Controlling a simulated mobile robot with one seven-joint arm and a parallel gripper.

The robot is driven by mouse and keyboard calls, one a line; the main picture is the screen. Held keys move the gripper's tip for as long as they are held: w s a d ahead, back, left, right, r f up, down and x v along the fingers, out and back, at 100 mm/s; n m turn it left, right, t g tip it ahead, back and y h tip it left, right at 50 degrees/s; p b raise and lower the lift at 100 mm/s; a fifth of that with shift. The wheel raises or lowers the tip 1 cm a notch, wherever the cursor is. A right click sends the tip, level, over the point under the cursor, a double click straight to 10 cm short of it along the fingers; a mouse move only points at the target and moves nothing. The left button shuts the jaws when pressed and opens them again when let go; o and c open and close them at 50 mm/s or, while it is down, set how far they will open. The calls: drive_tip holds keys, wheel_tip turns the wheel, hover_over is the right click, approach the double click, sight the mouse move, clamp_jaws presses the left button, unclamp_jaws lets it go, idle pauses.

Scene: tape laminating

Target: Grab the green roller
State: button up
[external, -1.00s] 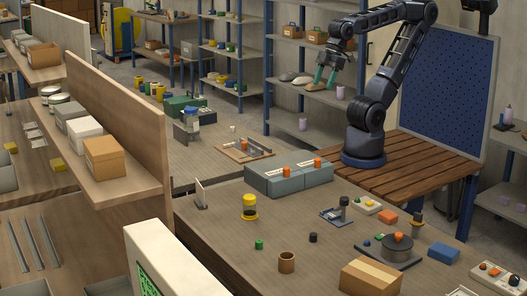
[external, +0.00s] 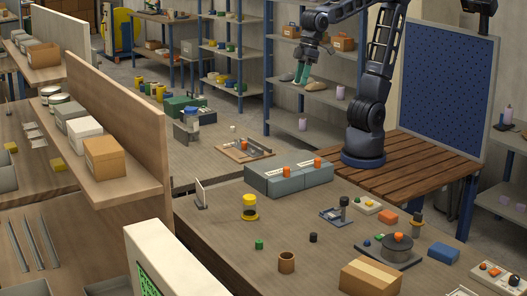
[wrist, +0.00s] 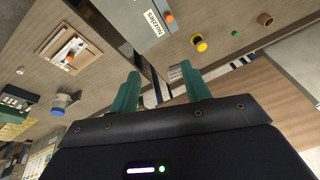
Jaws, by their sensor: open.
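The green roller (external: 259,244) appears as a small green cylinder standing on the near wooden table, left of a small black cylinder and behind a brown cup. It also shows in the wrist view (wrist: 235,34), small, near the top right. My gripper (external: 300,77) is high up in front of the back shelves, far behind and above the roller, with its teal fingers pointing down. In the wrist view the two fingers (wrist: 160,90) are spread apart with nothing between them. Nothing hides the roller.
Grey boxes (external: 290,185) with orange knobs line the table's back edge. A cardboard box (external: 370,278) lies front right. Bare tabletop surrounds the roller.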

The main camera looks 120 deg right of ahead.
drive_tip(key=w+a+f+m+g, duration=0.1)
drive_tip(key=w+a+m, duration=0.15)
drive_tip(key=w, duration=0.45)
drive_tip(key=w+a+f+m, duration=0.1)
drive_tip(key=w+a, duration=0.3)
drive_tip(key=w, duration=0.3)
drive_tip(key=m+g, duration=0.3)
drive_tip(key=m, duration=0.5)
hover_over(259, 241)
wheel_tip(259, 241, down, 26)
wheel_tip(259, 241, down, 5)
drive_tip(key=shift+w+d+r, duration=0.1)
drive_tip(key=shift+w+r, duration=0.05)
drive_tip(key=shift+a+f, duration=0.2)
drive_tip(key=shift+f, duration=2.5)
clamp_jaws()
drive_tip(key=shift+r, duration=0.15)
